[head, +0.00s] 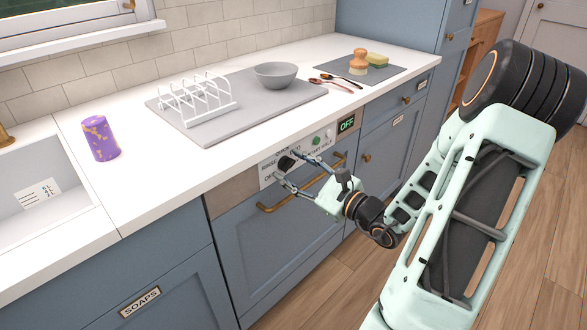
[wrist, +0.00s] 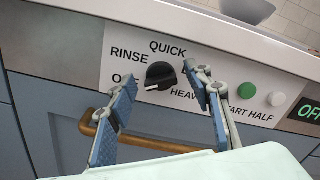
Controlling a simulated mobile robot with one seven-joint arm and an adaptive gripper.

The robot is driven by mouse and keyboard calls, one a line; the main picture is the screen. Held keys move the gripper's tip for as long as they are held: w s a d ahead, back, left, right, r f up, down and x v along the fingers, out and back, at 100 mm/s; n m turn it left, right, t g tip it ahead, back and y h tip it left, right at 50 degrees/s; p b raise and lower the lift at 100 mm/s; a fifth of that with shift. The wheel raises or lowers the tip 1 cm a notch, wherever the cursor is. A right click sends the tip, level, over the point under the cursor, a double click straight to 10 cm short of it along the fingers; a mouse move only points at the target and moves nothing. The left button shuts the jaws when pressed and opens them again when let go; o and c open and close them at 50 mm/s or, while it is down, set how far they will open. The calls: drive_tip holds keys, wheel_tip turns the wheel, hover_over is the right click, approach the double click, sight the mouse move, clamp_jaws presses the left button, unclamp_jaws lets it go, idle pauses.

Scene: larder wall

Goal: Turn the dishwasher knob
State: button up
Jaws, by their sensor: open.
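The dishwasher knob (wrist: 161,76) is a round black dial with a white pointer mark, on a white panel (wrist: 118,50) lettered OFF, RINSE, QUICK and HEAVY; one label is partly hidden by a finger. In the wrist view the mark points to the lower left, near OFF. The knob also shows in the head view (head: 286,163). My gripper (wrist: 163,85) is open, its blue-padded fingers on either side of the knob with gaps between. I cannot tell whether the fingertips reach past its face. The display (head: 346,125) reads OFF in green.
A brass handle bar (head: 300,187) runs across the blue dishwasher door just below the panel, close under my fingers. A green button (wrist: 246,91) and a white button (wrist: 277,99) sit right of the knob. The counter (head: 165,160) overhangs above, with a rack and bowl.

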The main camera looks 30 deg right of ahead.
drive_tip(key=shift+c, duration=0.4)
drive_tip(key=c, duration=1.1)
drive_tip(key=shift+o, duration=0.2)
drive_tip(key=shift+r+m+p, duration=0.1)
drive_tip(key=shift+m+p, duration=0.2)
drive_tip(key=shift+p, duration=0.1)
